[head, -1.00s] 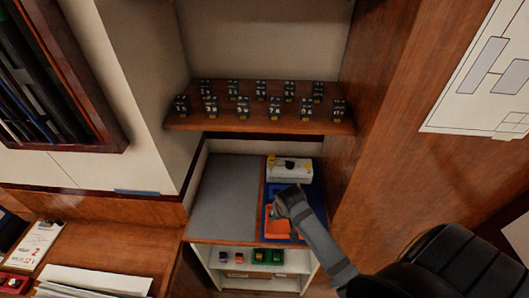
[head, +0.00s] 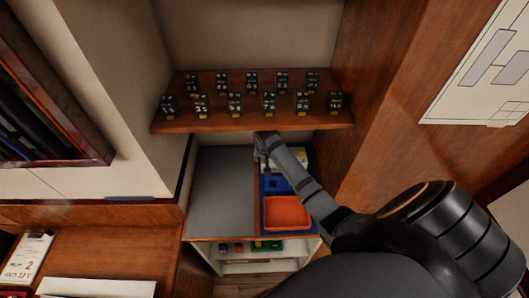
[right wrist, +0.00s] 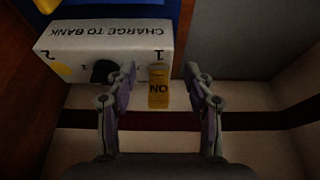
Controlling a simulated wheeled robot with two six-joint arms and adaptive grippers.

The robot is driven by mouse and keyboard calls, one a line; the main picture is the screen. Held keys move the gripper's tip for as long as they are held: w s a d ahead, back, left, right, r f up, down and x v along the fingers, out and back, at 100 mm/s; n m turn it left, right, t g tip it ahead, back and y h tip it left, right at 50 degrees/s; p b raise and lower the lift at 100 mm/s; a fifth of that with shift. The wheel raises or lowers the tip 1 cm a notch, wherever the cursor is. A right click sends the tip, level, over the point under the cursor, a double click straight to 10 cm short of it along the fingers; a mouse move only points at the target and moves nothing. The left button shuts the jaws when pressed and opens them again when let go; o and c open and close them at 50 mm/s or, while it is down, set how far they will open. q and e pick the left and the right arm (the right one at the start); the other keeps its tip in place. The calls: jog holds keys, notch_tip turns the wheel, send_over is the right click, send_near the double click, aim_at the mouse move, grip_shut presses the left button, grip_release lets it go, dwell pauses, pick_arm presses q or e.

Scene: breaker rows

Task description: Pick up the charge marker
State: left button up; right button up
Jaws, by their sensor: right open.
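The white box lettered "CHARGE TO BANK" (right wrist: 105,48) shows upside down in the right wrist view, with numbers 1 and 2. In the head view the white box (head: 297,155) is partly behind my right arm. A yellow piece lettered "ON" (right wrist: 158,88) appears between my right fingers, by the box's 1 end; I cannot tell whether it is the charge marker or whether it touches the box. A dark round shape (right wrist: 104,71) is on the box's near side. My right gripper (right wrist: 159,70), also in the head view (head: 263,146), is open. My left gripper is out of view.
Rows of black breakers with yellow parts (head: 235,102) stand on the wooden shelf (head: 190,122) just above my right gripper. An orange tray (head: 286,213) sits in front of the white box. The grey surface (head: 220,195) to the left is clear. Wooden cabinet walls flank it.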

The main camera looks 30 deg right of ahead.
jog(key=shift+w+d+r+p, duration=0.35)
jog(key=shift+w, duration=0.15)
jog(key=w+d, duration=0.1)
jog(key=w+d+p, duration=0.1)
jog(key=w, duration=0.1)
jog(key=shift+f, duration=0.35)
jog(key=shift+w+f, duration=0.1)
jog(key=shift+f, duration=0.4)
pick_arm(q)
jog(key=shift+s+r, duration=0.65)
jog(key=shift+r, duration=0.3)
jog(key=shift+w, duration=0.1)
pick_arm(e)
jog(key=shift+c, duration=0.2)
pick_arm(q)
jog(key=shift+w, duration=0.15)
pick_arm(e)
grip_shut()
